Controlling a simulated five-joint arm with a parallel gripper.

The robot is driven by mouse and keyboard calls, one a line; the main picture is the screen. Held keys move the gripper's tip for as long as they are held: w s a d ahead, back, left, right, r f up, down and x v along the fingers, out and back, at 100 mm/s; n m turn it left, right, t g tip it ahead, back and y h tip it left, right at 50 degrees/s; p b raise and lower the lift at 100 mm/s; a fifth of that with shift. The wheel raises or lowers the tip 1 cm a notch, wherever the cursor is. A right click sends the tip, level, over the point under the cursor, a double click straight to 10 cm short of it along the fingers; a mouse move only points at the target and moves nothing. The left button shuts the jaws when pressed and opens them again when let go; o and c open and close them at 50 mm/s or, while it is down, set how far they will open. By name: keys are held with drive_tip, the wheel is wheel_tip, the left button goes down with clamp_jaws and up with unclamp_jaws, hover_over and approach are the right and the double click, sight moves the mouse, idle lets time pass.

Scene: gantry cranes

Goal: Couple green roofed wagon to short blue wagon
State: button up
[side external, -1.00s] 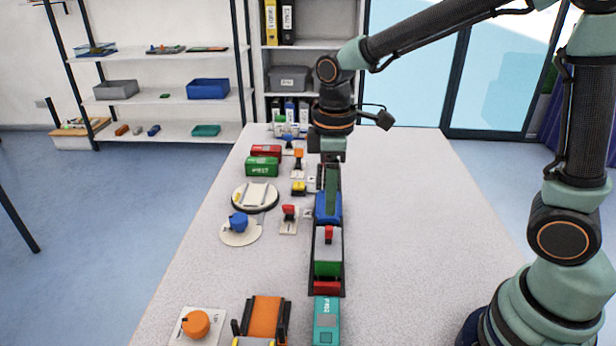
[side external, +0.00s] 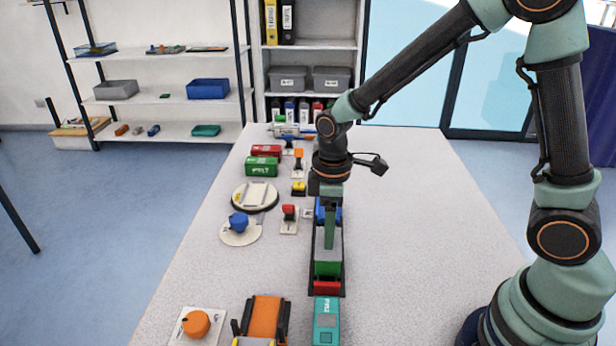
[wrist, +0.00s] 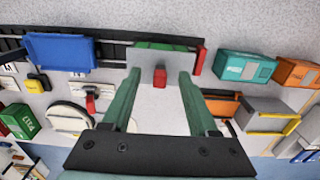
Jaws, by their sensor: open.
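The green roofed wagon (side external: 327,268) stands on a dark track near its red end stop (side external: 326,287). In the wrist view its grey roof (wrist: 150,97) carries a red knob (wrist: 160,78). The short blue wagon (wrist: 60,52) is on the same track, left of the green one in the wrist view, with a gap between them. In the side view the blue wagon (side external: 320,213) is partly hidden by my gripper (side external: 330,225). My gripper (wrist: 160,73) is open over the grey roof, with one finger on each side of the red knob; nothing is held.
A teal container (side external: 326,320) lies beyond the track's near end. An orange wagon or cradle (side external: 265,318), a red switch (side external: 289,212), a blue knob (side external: 238,222) and a white turntable (side external: 255,196) stand left of the track. The table to the right is clear.

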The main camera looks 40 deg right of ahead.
clamp_jaws()
drive_tip(key=shift+d, duration=0.1)
drive_tip(key=shift+w+d, duration=1.6)
drive_tip(key=shift+w, duration=0.15)
drive_tip(key=shift+c, duration=0.4)
unclamp_jaws()
drive_tip(key=shift+r, duration=0.15)
